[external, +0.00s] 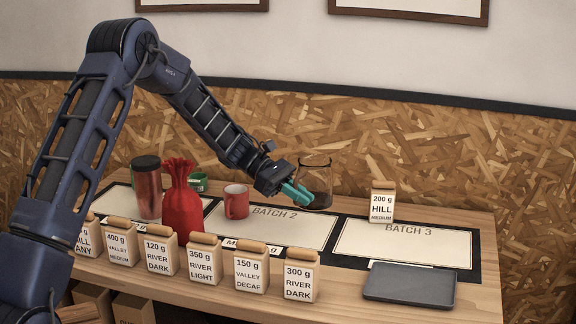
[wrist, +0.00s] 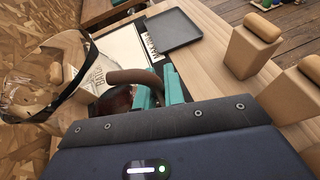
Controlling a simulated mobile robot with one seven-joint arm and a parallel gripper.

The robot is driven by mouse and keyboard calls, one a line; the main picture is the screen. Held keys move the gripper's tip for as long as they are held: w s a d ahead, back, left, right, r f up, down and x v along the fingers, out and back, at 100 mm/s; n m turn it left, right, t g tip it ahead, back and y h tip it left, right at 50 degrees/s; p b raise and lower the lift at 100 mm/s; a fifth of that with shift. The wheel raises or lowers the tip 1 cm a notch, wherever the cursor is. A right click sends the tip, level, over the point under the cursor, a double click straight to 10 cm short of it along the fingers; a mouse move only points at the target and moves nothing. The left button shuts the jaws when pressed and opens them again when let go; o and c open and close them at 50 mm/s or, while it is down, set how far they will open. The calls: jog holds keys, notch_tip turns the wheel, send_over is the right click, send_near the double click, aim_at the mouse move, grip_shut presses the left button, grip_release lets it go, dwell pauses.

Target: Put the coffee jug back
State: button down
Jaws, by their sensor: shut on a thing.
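The coffee jug (external: 317,184) is clear glass with dark coffee in its lower part. In the external view it is upright at the back of the table, behind the right end of the BATCH 2 panel. I cannot tell whether its base touches the table. My gripper (external: 297,192) has teal fingers and is shut on the jug from its left side. In the wrist view the jug (wrist: 45,75) fills the left side, and its brown handle (wrist: 133,76) runs to the teal fingers (wrist: 160,92). The handle is partly hidden by my gripper.
A red mug (external: 237,202), a red sack (external: 181,210), a red tumbler (external: 147,190) and a green item (external: 198,183) stand to the left. Several labelled bags line the front. A 200 g HILL bag (external: 382,203) stands behind the bare BATCH 3 panel (external: 405,245). A grey tray (external: 410,285) lies front right.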

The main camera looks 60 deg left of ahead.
jog(key=shift+f, duration=4.8)
jog(key=shift+f, duration=0.2)
jog(key=c, duration=1.5)
grip_release()
jog(key=shift+r, duration=0.2)
jog(key=v, duration=0.7)
jog(key=shift+s+a, duration=0.15)
jog(key=shift+a, duration=0.1)
